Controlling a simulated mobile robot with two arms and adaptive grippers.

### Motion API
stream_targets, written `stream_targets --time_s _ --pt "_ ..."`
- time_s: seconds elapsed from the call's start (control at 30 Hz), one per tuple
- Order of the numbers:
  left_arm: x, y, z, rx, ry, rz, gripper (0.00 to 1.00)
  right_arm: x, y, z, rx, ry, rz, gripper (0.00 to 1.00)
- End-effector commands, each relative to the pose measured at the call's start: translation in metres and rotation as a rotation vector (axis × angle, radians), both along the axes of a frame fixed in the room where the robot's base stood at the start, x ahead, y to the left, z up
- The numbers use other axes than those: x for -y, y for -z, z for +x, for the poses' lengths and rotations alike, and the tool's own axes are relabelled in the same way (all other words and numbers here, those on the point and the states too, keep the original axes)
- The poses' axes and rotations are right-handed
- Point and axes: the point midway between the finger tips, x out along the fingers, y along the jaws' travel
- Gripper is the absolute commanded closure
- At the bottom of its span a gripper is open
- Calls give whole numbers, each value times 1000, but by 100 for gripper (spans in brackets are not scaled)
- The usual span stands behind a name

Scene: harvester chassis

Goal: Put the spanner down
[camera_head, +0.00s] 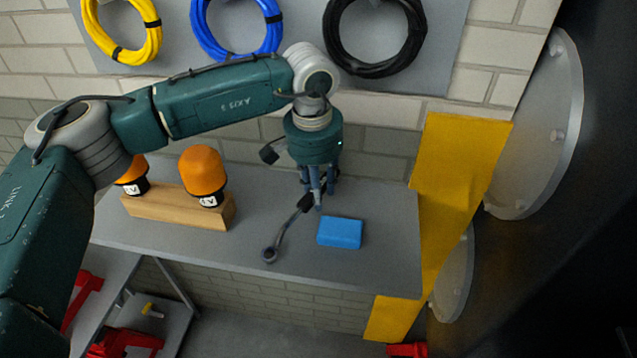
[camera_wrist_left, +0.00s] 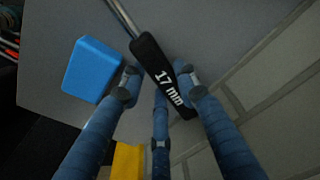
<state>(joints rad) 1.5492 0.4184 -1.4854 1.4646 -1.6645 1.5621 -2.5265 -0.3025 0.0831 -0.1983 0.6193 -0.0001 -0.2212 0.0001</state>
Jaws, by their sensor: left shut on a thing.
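The spanner (camera_head: 284,231) is dark, with a ring end pointing toward the front of the grey table (camera_head: 370,272). In the left wrist view its black handle (camera_wrist_left: 158,72) reads "17 mm" and its metal shaft runs to the upper left. My left gripper (camera_head: 318,197) points down over the table, with its blue fingers shut on the spanner's handle. The spanner is at or just above the tabletop; I cannot tell whether it touches. My right gripper is in neither view.
A blue block (camera_head: 340,232) lies just right of the spanner; it also shows in the left wrist view (camera_wrist_left: 92,69). A wooden block (camera_head: 170,210) holds orange-capped items (camera_head: 203,170) at the left. A yellow panel (camera_head: 450,190) stands at the table's right end.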

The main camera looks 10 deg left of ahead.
Motion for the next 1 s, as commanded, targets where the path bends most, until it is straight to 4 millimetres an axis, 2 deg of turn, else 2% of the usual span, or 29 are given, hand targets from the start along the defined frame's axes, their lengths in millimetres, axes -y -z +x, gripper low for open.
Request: stream_targets --time_s 0.33,0.37,0.43,0.83,1.0 --pt "0 6 0 0 0 0 100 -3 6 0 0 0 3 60" --pt "0 5 0 -1 0 0 66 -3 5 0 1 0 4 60" --pt "0 4 0 -1 0 0 52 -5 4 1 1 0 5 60" --pt "0 -2 0 0 0 0 51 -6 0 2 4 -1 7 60" --pt "-1 -28 -2 3 1 0 51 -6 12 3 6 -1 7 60"
